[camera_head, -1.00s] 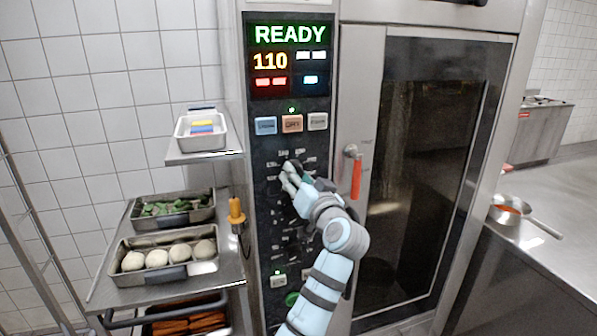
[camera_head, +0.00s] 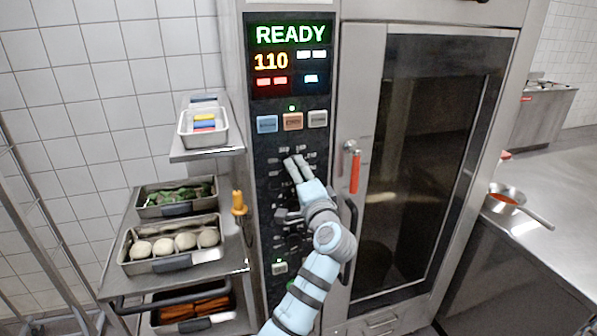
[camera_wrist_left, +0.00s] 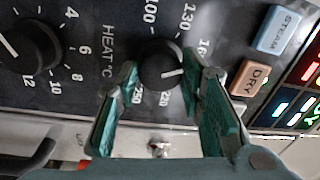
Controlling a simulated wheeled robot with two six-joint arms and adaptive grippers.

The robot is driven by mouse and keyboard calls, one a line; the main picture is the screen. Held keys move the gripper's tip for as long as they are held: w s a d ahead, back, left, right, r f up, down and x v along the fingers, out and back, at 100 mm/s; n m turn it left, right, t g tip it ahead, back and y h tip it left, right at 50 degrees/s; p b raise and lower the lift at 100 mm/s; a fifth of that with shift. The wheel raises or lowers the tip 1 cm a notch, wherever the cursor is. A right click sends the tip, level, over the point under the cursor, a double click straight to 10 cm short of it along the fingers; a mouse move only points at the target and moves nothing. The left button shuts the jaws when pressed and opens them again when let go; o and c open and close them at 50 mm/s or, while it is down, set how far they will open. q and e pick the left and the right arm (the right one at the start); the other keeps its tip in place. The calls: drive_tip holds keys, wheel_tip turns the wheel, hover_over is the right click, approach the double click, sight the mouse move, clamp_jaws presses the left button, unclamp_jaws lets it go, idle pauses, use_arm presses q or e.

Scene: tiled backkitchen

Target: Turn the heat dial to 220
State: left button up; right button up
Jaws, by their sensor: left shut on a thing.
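The heat dial (camera_wrist_left: 158,65) is a round black knob with a white pointer line, beside the "HEAT °C" lettering in the left wrist view. Its pointer faces right in that view, toward the part of the scale behind one finger, between the 160 side and 220. The 100, 130, 220 and 250 marks show around it. My left gripper (camera_head: 293,162) is at the upper part of the oven's control panel (camera_head: 265,205), shut on the dial with a green-padded finger on either side. In the head view my fingers cover the dial. The display (camera_head: 290,55) reads READY and 110. My right gripper is not in view.
Steam, dry and a third button (camera_head: 317,119) sit just above the dials. Another dial (camera_wrist_left: 30,45) is close by in the wrist view. The oven door handle (camera_head: 354,170) is to the right. A shelf cart with a dough tray (camera_head: 130,262) stands left.

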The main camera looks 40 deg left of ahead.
use_arm(q)
drive_tip(key=m, duration=0.6)
drive_tip(key=m+h, duration=0.1)
drive_tip(key=m, duration=1.2)
drive_tip(key=shift+s+a+r+t+h, duration=0.1)
drive_tip(key=shift+r+t+h, duration=0.2)
drive_tip(key=shift+t, duration=0.1)
drive_tip(key=shift+m, duration=0.3)
drive_tip(key=o, duration=0.9)
drive_tip(key=shift+o, duration=1.3)
drive_tip(key=shift+a+f, duration=0.1)
